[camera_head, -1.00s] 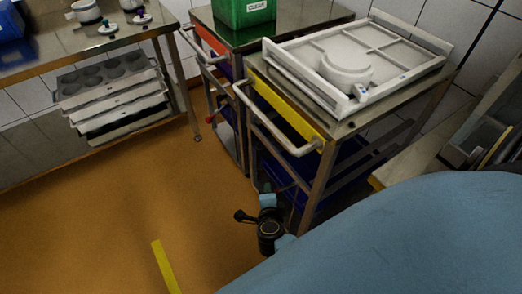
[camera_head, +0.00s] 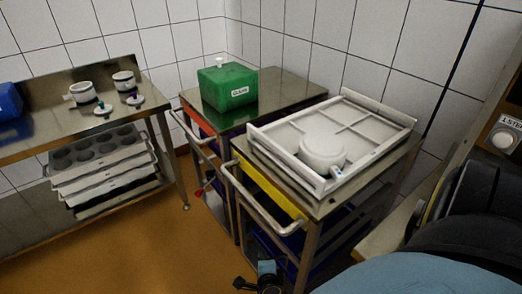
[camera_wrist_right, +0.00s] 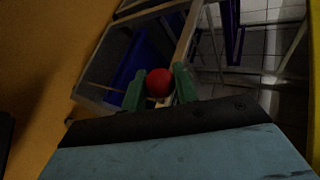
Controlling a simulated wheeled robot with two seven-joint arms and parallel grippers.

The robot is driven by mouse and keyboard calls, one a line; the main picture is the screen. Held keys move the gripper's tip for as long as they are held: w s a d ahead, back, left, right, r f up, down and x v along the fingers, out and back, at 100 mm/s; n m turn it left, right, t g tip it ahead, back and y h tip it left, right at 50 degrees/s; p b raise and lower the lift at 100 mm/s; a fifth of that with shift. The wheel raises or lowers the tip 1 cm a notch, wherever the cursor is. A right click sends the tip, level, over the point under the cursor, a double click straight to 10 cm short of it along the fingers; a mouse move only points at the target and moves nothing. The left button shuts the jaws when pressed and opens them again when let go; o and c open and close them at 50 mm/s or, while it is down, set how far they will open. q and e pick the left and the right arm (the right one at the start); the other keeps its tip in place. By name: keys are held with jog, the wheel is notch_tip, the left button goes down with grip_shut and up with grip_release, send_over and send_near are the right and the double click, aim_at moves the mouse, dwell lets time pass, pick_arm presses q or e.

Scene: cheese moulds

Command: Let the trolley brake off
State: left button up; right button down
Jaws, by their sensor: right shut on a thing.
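The near trolley (camera_head: 333,206) has a steel top, a yellow front band and a bent push handle (camera_head: 262,204). A round red knob (camera_wrist_right: 159,82) shows in the right wrist view, low beside a trolley frame. My right gripper (camera_wrist_right: 160,86) is shut on this red knob, with one green finger on each side. What lies behind the knob is hidden. In the head view part of my right wrist (camera_head: 266,272) shows at the bottom edge, by the near trolley's lower front; its fingers are hidden. My left gripper is in neither view.
A second trolley (camera_head: 290,88) with a green bin (camera_head: 228,87) stands behind, with its own red knob (camera_head: 199,192) low on its front. A white tray (camera_head: 376,108) with a round mould lies on the near trolley. A steel table stands left. Orange floor between is clear.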

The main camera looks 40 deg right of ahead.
jog(key=shift+w+d+r, duration=0.15)
jog(key=shift+d+r, duration=0.1)
jog(key=shift+r, duration=0.05)
jog(key=c, duration=1.1)
grip_release()
jog(key=shift+a+f, duration=0.1)
jog(key=shift+s+a, duration=0.1)
jog(key=shift+s, duration=0.1)
jog(key=p+v, duration=0.3)
jog(key=v, duration=1)
jog(key=shift+p, duration=0.4)
